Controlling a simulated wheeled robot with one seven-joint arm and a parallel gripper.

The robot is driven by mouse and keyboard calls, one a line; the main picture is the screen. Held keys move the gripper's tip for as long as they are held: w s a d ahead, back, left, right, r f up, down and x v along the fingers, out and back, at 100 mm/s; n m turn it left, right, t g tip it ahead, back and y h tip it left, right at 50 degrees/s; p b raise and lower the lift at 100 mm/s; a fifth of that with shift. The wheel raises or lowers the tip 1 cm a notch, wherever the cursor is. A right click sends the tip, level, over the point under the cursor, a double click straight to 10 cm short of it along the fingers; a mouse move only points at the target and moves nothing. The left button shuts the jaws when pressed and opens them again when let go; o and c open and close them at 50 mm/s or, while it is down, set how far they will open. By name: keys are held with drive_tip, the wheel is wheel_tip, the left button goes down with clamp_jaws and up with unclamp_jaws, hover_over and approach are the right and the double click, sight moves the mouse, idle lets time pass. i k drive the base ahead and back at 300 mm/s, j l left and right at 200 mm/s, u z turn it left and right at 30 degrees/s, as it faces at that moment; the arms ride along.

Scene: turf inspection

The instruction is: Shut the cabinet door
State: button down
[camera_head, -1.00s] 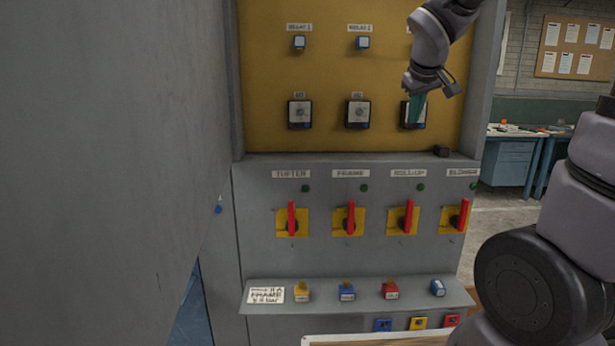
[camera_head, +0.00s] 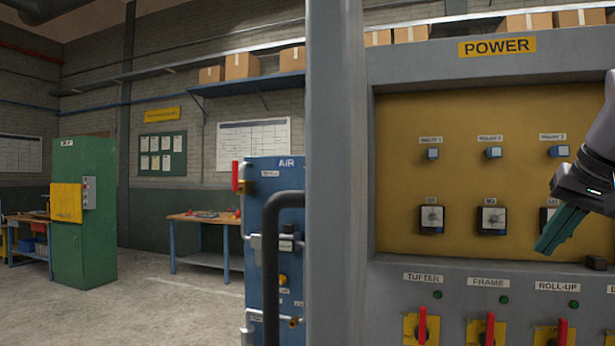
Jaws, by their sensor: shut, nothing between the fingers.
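The grey POWER cabinet (camera_head: 440,72) stands at the right, its yellow inner panel (camera_head: 400,140) exposed. A tall grey upright, which looks like the open door seen nearly edge-on (camera_head: 335,170), stands at the panel's left. A thick black bar handle (camera_head: 285,200) sticks out on its left side. The exact door angle and hinge cannot be told. My gripper (camera_head: 545,246), with teal fingers shut and empty, points down-left in front of the panel's right part, apart from the door and handle.
A blue AIR cabinet (camera_head: 272,175) stands behind the handle. A green cabinet (camera_head: 95,205) and a workbench (camera_head: 200,218) are farther back at left. Red switch levers (camera_head: 422,325) line the panel's lower part. The floor at left (camera_head: 170,315) is clear.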

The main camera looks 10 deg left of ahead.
sight(334, 199)
drive_tip(key=k+j+u, duration=0.15)
drive_tip(key=j, duration=0.25)
drive_tip(key=k+j+u, duration=0.2)
drive_tip(key=j, duration=0.2)
drive_tip(key=k+l, duration=0.25)
drive_tip(key=l, duration=0.2)
drive_tip(key=k+l, duration=0.25)
drive_tip(key=l, duration=0.15)
drive_tip(key=k+l+u, duration=0.1)
drive_tip(key=k+l, duration=0.15)
drive_tip(key=l, duration=0.2)
drive_tip(key=k+l, duration=0.3)
drive_tip(key=i+j, duration=0.1)
drive_tip(key=j, duration=0.25)
drive_tip(key=i+j, duration=0.1)
drive_tip(key=j, duration=0.25)
drive_tip(key=i+j, duration=0.1)
drive_tip(key=j, duration=0.25)
